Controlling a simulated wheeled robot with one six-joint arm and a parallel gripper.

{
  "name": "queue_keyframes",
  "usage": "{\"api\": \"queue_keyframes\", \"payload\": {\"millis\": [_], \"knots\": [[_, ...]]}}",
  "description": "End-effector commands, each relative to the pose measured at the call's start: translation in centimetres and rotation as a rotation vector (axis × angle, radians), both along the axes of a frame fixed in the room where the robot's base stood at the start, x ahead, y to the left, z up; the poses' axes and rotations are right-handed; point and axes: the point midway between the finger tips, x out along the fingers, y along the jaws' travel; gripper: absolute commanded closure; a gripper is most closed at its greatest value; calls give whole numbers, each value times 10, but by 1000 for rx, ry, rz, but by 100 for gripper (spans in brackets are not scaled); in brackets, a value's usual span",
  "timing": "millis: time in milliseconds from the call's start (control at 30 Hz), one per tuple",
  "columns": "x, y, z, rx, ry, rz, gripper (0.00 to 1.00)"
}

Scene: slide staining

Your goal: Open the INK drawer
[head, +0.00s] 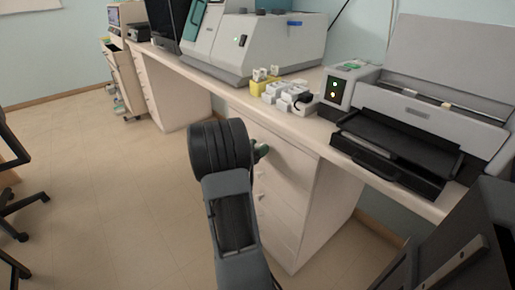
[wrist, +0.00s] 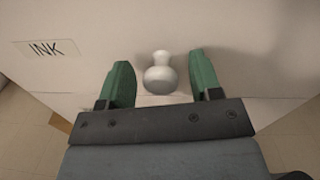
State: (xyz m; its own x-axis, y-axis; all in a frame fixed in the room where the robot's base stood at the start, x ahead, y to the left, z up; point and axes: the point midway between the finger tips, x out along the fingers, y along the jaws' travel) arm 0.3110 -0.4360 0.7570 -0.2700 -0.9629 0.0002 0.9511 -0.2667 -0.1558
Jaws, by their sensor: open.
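The INK drawer (wrist: 110,75) shows in the wrist view as a pale front with an "INK" label (wrist: 48,49) at the upper left. Its round white knob (wrist: 160,74) stands between the two green fingers of my gripper (wrist: 160,82). The fingers are open, with a gap on each side of the knob. In the head view my gripper (head: 262,150) is at the upper front of the pale drawer cabinet (head: 285,215), mostly hidden behind my arm. The drawer looks shut, though my arm hides much of its front in the head view.
On the counter (head: 312,128) above stand white containers (head: 285,96), a yellow one (head: 265,86), a grey machine (head: 265,48) and a printer-like device with a black tray (head: 395,150). Office chairs (head: 15,170) are at the left. The floor (head: 110,190) left of the cabinet is clear.

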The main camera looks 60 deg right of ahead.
Motion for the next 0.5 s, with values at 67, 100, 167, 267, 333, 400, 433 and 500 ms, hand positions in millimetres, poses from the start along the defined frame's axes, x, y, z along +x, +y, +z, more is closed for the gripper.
{"api": "queue_keyframes", "payload": {"millis": [67, 100, 167, 267, 333, 400, 433, 500], "knots": [[0, 0, 0, 0, 0, 0, 44], [0, 0, 0, 0, 0, 0, 48], [0, 0, 0, 0, 0, 0, 54], [0, 0, 0, 0, 0, 0, 64], [0, 0, 0, 0, 0, 0, 70], [0, 0, 0, 0, 0, 0, 77], [0, 0, 0, 0, 0, 0, 80], [0, 0, 0, 0, 0, 0, 87]]}}
